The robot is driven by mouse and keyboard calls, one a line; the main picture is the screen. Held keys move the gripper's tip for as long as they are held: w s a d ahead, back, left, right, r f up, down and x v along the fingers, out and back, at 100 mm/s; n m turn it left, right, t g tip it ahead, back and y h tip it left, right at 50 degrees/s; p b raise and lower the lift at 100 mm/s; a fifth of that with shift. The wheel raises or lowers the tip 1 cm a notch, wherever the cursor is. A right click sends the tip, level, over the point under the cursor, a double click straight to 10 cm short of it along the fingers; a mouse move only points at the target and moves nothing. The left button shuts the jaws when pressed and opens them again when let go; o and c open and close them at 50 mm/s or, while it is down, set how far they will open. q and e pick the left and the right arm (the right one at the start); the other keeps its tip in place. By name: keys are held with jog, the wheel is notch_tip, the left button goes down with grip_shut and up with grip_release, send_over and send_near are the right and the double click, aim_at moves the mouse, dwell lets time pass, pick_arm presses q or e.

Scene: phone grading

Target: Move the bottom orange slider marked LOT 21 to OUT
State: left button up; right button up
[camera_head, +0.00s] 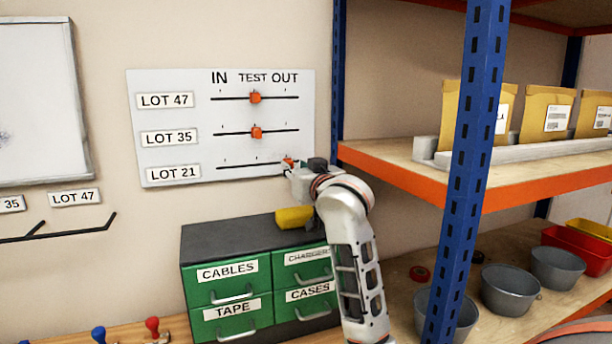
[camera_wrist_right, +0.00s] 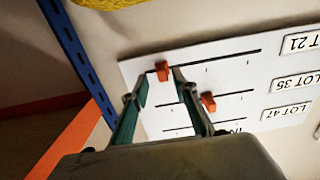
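A white panel (camera_head: 228,120) on the wall carries three horizontal slots, with IN, TEST and OUT written along the top. The bottom orange slider (camera_head: 288,161), in the row labelled LOT 21 (camera_head: 173,173), is at the right end, below OUT and partly hidden by my right gripper (camera_head: 297,170). In the right wrist view the panel is upside down. There the LOT 21 slider (camera_wrist_right: 163,71) sits between the fingertips of my right gripper (camera_wrist_right: 160,74), which are apart. The right-hand finger is close to the slider; contact is unclear. My left gripper is not in view.
The LOT 47 slider (camera_head: 255,97) and LOT 35 slider (camera_head: 257,133) stand at TEST. Below are green drawers (camera_head: 228,293) with a yellow object (camera_head: 294,217) on top. A blue shelf post (camera_head: 338,70) stands close right of the panel. The wall left of my right gripper is open.

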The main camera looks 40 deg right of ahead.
jog(key=v, duration=0.9)
jog(key=shift+s, duration=0.35)
